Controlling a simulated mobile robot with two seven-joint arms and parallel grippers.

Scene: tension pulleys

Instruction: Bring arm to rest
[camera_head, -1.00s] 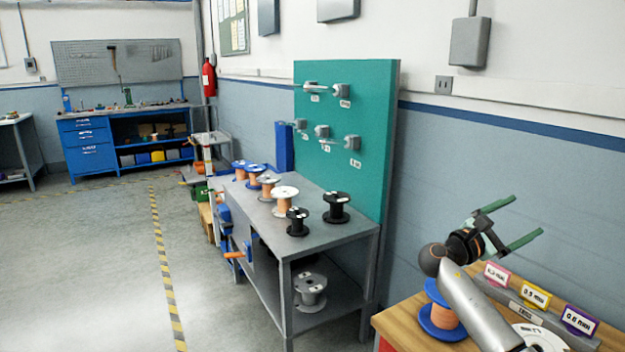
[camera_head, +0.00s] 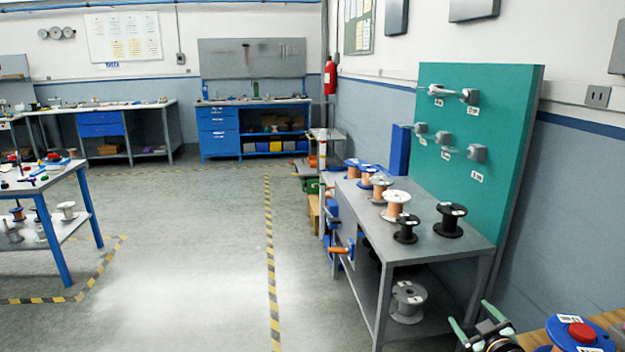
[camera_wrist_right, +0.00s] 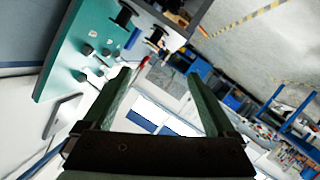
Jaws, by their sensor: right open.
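My right gripper (camera_head: 482,332) shows at the bottom right of the head view, low beside the grey bench. Its two green fingers are spread apart with nothing between them. In the right wrist view the open fingers (camera_wrist_right: 160,82) also hold nothing, with the room seen beyond them at a steep tilt. My left gripper is not in the head view.
A grey bench (camera_head: 462,250) carries several wire spools, with a green panel (camera_head: 510,140) behind it. A blue spool with a red centre (camera_head: 577,335) sits on a wooden table at bottom right. A blue-legged table (camera_head: 62,240) stands left. The middle floor is clear.

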